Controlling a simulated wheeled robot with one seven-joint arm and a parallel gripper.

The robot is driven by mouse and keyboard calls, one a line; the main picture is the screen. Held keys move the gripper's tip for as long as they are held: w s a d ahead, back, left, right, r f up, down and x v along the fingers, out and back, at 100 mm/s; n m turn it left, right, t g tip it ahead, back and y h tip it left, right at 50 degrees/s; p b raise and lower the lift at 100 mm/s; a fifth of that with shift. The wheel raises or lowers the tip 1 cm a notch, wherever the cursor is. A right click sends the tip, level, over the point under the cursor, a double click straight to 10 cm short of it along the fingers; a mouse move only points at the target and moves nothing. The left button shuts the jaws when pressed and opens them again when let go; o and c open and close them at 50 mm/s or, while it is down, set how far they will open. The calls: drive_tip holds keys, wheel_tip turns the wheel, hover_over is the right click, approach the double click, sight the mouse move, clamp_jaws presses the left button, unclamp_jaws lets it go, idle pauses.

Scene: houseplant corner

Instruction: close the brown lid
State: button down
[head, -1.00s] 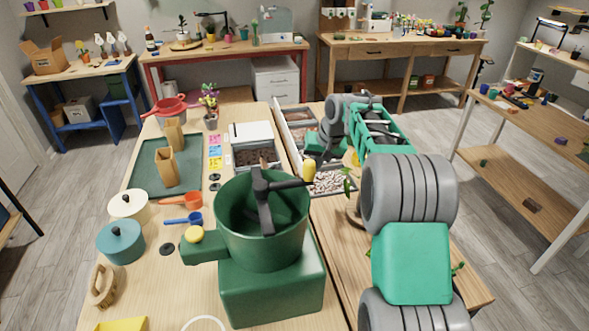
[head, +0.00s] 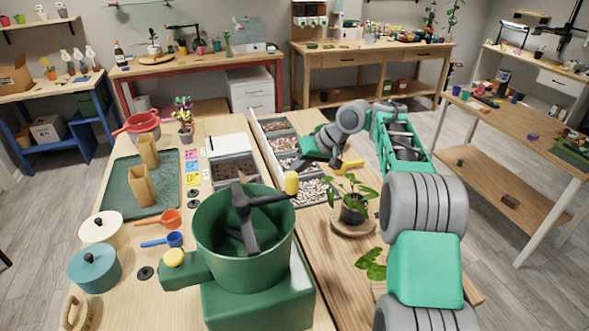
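I cannot make out a brown lid. A grey container (head: 234,183) with dark brown contents stands mid-table, open at the top. A white panel (head: 225,145), perhaps its raised lid, is at its far side. My gripper (head: 306,162) is over the divided grey tray, right of the container and apart from it. Its green hand shows, but its dark fingertips are too small to tell whether they are open or shut. A yellow piece (head: 349,164) shows just right of the hand; I cannot tell what it belongs to.
The divided grey tray (head: 262,152) holds pebbles and bark. A green grinder-like machine (head: 245,255) with a crank stands in front. A potted plant (head: 353,208) sits on a round wooden base at right. A green mat (head: 125,198) with wooden holders lies left.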

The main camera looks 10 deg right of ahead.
drive_tip(key=a+f, duration=0.4)
drive_tip(key=a, duration=0.3)
drive_tip(key=shift+w+f+p, duration=0.3)
drive_tip(key=shift+w+p, duration=0.05)
drive_tip(key=shift+w, duration=0.1)
drive_tip(key=shift+a, duration=0.1)
